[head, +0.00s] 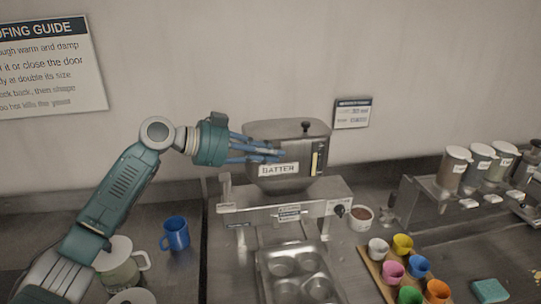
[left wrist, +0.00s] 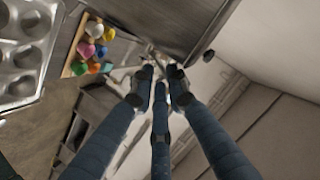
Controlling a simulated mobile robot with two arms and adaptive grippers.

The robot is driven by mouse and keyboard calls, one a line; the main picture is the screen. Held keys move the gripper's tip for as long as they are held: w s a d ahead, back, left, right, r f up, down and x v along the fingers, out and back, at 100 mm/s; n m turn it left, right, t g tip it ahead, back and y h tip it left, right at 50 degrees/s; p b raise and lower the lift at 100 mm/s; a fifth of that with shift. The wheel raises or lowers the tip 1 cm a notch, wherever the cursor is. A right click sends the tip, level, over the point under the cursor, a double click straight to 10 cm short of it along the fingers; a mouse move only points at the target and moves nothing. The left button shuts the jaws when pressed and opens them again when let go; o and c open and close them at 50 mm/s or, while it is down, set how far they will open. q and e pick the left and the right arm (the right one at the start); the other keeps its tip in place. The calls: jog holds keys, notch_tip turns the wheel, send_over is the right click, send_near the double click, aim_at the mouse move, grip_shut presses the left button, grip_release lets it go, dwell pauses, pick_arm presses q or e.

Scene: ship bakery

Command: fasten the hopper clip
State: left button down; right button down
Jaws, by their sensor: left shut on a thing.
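The metal hopper (head: 290,181) with a BATTER label stands on the dispenser frame (head: 285,205) in the head view. My left gripper (head: 280,154) reaches in from the left, with its blue fingers across the upper front of the hopper. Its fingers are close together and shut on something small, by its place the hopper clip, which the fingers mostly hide. In the left wrist view the fingertips (left wrist: 160,80) are close together, just below the hopper's grey wall (left wrist: 165,22). My right gripper is not in view.
A muffin tin (head: 291,262) lies below the hopper. Several coloured cups stand on a wooden board (head: 374,268) at the right. A blue mug (head: 175,233) and a white-lidded jug (head: 119,265) are at the left. Lidded canisters (head: 453,170) stand on a rack at the right.

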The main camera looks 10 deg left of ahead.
pick_arm(q)
jog(key=shift+w+r+n, duration=0.1)
jog(key=shift+n, duration=0.2)
jog(key=c, duration=1.8)
grip_release()
jog(key=v, duration=0.8)
jog(key=shift+c, duration=0.6)
